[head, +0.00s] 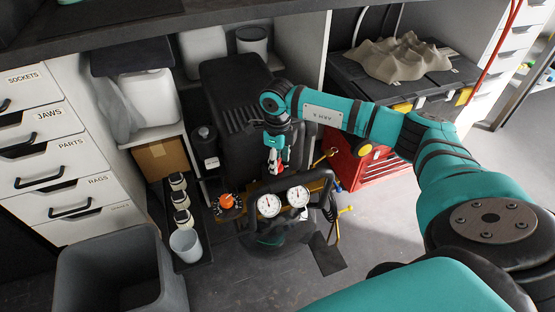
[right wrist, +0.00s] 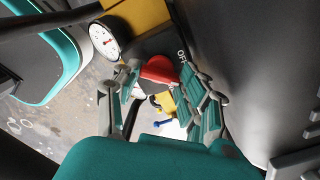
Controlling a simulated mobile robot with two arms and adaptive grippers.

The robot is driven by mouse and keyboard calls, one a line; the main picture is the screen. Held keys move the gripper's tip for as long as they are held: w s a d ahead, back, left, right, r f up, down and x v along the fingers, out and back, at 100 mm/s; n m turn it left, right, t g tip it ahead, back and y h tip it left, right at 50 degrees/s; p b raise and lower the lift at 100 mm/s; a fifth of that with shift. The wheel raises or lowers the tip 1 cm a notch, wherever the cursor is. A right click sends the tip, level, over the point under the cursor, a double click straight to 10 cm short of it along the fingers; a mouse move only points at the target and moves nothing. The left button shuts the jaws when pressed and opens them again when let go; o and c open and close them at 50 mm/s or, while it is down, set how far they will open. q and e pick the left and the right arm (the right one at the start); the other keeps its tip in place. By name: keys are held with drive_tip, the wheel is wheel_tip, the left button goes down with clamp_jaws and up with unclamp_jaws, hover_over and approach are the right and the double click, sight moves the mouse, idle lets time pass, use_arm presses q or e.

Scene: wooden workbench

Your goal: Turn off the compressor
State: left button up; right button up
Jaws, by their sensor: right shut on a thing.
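The compressor (head: 232,88) is a dark, boxy machine under the bench, with two white gauges (head: 268,205) and an orange round knob (head: 227,201) on its front panel. In the right wrist view, a red switch knob (right wrist: 158,70) sits beside a white "OFF" label (right wrist: 182,56). My right gripper (head: 275,165) reaches down at the compressor's front and is shut on the red switch; its fingers (right wrist: 168,88) stand either side of it in the right wrist view. The switch's exact setting is unclear. My left gripper is not in view.
A grey bin (head: 115,262) and a tray of small jars (head: 181,200) with a white cup (head: 186,245) stand to the left. Labelled drawers (head: 50,150) line the left side. A red tool chest (head: 365,168) is right of the compressor.

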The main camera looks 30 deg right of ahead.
drive_tip(key=shift+n, duration=0.9)
drive_tip(key=n, duration=0.6)
drive_tip(key=shift+r+b, duration=0.1)
drive_tip(key=shift+b, duration=0.25)
drive_tip(key=shift+n, duration=0.3)
drive_tip(key=o, duration=1.2)
drive_tip(key=shift+c, duration=0.2)
drive_tip(key=shift+r, duration=0.1)
wheel_tip(320, 180, up, 8)
drive_tip(key=shift+f, duration=0.1)
